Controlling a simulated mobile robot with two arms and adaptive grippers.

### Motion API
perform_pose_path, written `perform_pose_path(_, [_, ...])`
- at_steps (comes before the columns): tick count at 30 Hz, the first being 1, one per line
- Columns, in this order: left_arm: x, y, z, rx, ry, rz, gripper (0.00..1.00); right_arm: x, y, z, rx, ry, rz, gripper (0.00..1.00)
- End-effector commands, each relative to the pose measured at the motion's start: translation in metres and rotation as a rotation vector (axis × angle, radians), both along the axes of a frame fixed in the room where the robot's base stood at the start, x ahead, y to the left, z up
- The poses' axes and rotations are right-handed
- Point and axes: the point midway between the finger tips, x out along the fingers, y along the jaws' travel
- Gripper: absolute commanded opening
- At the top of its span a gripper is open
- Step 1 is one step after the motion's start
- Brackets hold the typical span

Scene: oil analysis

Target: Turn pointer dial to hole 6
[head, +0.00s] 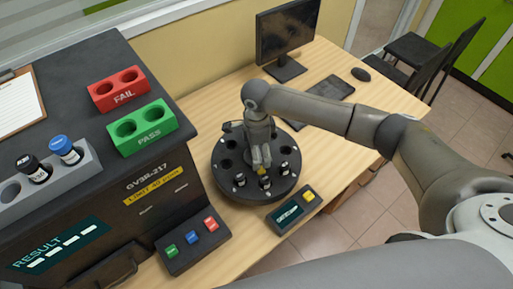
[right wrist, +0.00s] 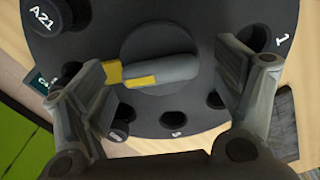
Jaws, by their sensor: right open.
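The pointer dial (right wrist: 165,62) is a grey knob with a yellow pointer at the centre of a dark round carousel (head: 226,186). In the right wrist view its yellow end points left; in the head view the yellow tip (head: 262,171) faces the front vials. My right gripper (head: 261,163) is over the carousel's centre. Its fingers (right wrist: 165,88) are open, one on each side of the knob, with visible gaps. Several holes ring the carousel, and a "1" shows at right in the wrist view. I cannot read a 6. My left gripper is not in view.
Dark vials (head: 265,183) stand in the carousel's front holes. A small display box (head: 290,212) with a yellow button sits in front of it. The analyser (head: 130,200) stands left, with red FAIL (head: 119,92) and green PASS (head: 142,130) racks on top. A monitor (head: 287,32) stands behind.

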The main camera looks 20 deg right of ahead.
Motion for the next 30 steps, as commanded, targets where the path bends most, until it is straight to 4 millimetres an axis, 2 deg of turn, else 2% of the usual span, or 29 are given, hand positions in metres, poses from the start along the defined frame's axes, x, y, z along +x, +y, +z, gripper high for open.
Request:
perform_pose_path(2, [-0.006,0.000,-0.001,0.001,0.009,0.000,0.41,0.000,0.000,0.000,0.000,0.000,0.000,0.86])
perform_pose_path(8, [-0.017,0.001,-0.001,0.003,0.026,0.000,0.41,0.000,0.000,0.000,0.000,0.000,0.000,0.61])
perform_pose_path(13, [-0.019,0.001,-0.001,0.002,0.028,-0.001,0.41,0.000,0.000,0.000,0.000,0.001,-0.001,0.40])
perform_pose_path(23, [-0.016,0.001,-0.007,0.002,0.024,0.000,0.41,0.000,-0.001,-0.001,-0.002,0.001,-0.055,0.40])
perform_pose_path(30, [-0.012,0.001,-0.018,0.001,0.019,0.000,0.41,0.000,-0.001,-0.003,-0.002,0.001,-0.208,0.40])
